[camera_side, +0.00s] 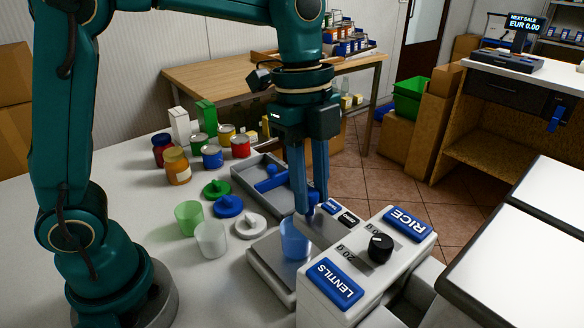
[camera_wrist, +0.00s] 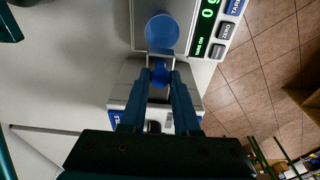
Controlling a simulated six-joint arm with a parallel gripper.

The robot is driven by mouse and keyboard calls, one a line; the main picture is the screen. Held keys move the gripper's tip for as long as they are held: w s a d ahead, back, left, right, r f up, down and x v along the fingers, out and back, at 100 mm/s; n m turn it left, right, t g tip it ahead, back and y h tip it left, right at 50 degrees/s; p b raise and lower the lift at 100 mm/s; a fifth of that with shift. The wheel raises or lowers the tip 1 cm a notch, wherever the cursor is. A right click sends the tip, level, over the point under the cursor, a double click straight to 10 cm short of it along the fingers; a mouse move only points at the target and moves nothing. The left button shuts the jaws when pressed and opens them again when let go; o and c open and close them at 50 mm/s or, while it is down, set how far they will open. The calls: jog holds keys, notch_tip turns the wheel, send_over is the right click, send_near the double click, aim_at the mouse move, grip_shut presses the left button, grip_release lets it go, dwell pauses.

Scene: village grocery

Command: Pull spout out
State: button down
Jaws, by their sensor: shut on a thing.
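The dispenser (camera_side: 322,268) is a pale box with blue RICE and LENTILS labels and a black knob (camera_side: 380,247) on top. My gripper (camera_side: 309,207) points down at the dispenser's scale-side edge. In the wrist view my gripper (camera_wrist: 160,78) is shut on a small blue knob (camera_wrist: 160,70), apparently the spout's handle, with a pale channel-like part beside it. The fingers hide much of the spout, so I cannot tell how far it sticks out. A translucent blue cup (camera_side: 294,242) stands on the scale (camera_side: 266,270); it also shows in the wrist view (camera_wrist: 162,30).
Green (camera_side: 188,216) and clear (camera_side: 211,238) cups stand left of the scale. Green, blue and white lids lie nearby. A grey tray (camera_side: 258,180) lies behind them. Several jars and cans stand farther back. The scale's display (camera_wrist: 208,22) and buttons are beside the cup.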

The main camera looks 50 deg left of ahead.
jog(key=shift+a, duration=1.6)
jog(key=c, duration=0.6)
grip_release()
notch_tip(320, 180, up, 7)
